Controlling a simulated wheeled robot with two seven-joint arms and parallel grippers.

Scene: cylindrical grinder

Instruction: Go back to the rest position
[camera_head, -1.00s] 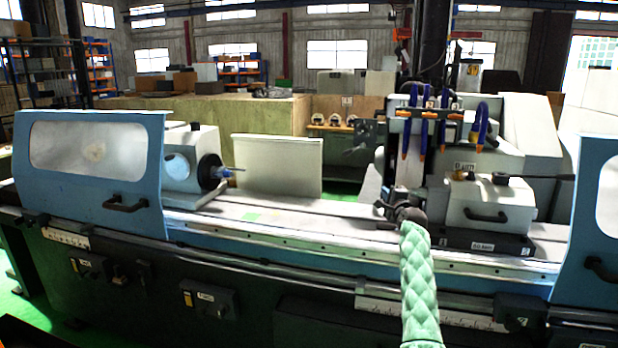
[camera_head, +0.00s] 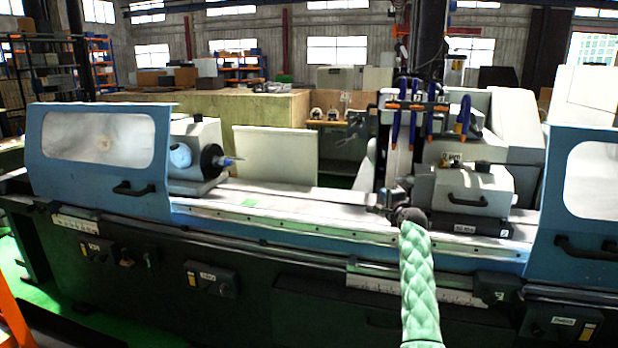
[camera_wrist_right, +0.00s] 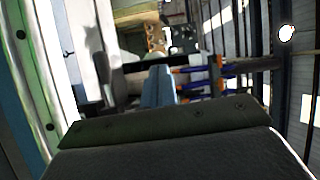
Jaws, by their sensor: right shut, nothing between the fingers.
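My right gripper (camera_head: 374,209) shows at the end of my green-sleeved arm, in front of the grinder's table (camera_head: 300,212). It is small and dark there, and its fingers are hard to make out. In the right wrist view its fingers (camera_wrist_right: 158,86) stand close together, shut and empty, beyond the dark gripper body. I cannot tell how far it is from the grinder. My left gripper is not in view.
The grinder has a left blue door (camera_head: 70,185), a chuck (camera_head: 212,160), a grey tailstock (camera_head: 470,190) and a right blue door (camera_head: 550,205). An orange bar (camera_head: 12,325) stands at the lower left. Green floor (camera_head: 60,290) shows left of the base.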

